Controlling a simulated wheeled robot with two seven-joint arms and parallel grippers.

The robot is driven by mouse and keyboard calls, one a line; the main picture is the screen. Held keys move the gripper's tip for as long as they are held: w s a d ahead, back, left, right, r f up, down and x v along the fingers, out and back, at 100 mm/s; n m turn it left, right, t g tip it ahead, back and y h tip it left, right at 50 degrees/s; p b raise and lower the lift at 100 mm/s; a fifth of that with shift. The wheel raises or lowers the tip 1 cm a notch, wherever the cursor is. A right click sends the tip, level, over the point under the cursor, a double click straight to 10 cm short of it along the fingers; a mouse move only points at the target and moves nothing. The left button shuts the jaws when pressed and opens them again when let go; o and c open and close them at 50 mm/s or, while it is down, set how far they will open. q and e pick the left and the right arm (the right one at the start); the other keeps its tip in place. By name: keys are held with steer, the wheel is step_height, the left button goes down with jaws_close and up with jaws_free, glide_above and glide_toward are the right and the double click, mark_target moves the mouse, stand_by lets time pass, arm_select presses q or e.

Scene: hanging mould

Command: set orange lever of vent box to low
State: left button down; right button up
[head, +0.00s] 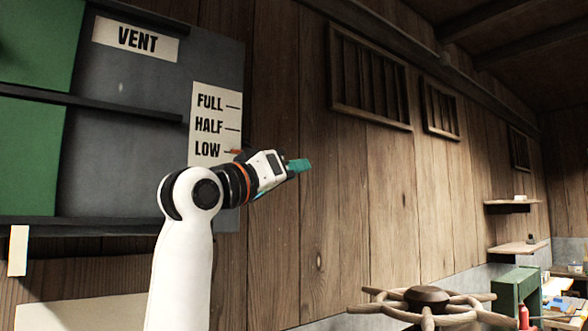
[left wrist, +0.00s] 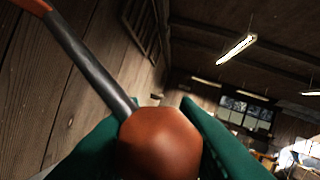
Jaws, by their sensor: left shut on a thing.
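The vent box (head: 120,120) is a dark grey panel on the plank wall, with a VENT sign (head: 136,38) and a white scale (head: 214,123) marked FULL, HALF and LOW. A small orange part of the lever (head: 236,152) shows beside the LOW mark, just behind my left wrist. My left gripper (head: 299,166) has green fingers and reaches to the right of the scale. In the left wrist view, the lever's orange-brown knob (left wrist: 160,145) sits between the green fingers, which are shut on it. Its dark shaft runs to the upper left. In the head view the knob is hidden.
Green panels (head: 36,45) and dark rails lie left of the box. A wooden knobbed wheel (head: 428,298) stands at the bottom right. Slatted wall vents (head: 370,75), shelves (head: 515,206) and a green cabinet (head: 513,290) are farther right.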

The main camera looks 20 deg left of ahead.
arm_select(q)
steer(key=shift+w+a+f, duration=0.1)
steer(key=shift+a+f, duration=0.05)
steer(key=shift+f, duration=0.05)
stand_by(0.3)
steer(key=c, duration=1.3)
jaws_free()
steer(key=shift+o, duration=1)
steer(key=shift+a, duration=0.2)
steer(key=shift+s+f, duration=0.1)
steer(key=shift+s, duration=0.15)
steer(key=b+v, duration=0.5)
steer(key=v, duration=0.6)
steer(key=shift+s+a, duration=0.2)
steer(key=shift+a, duration=0.05)
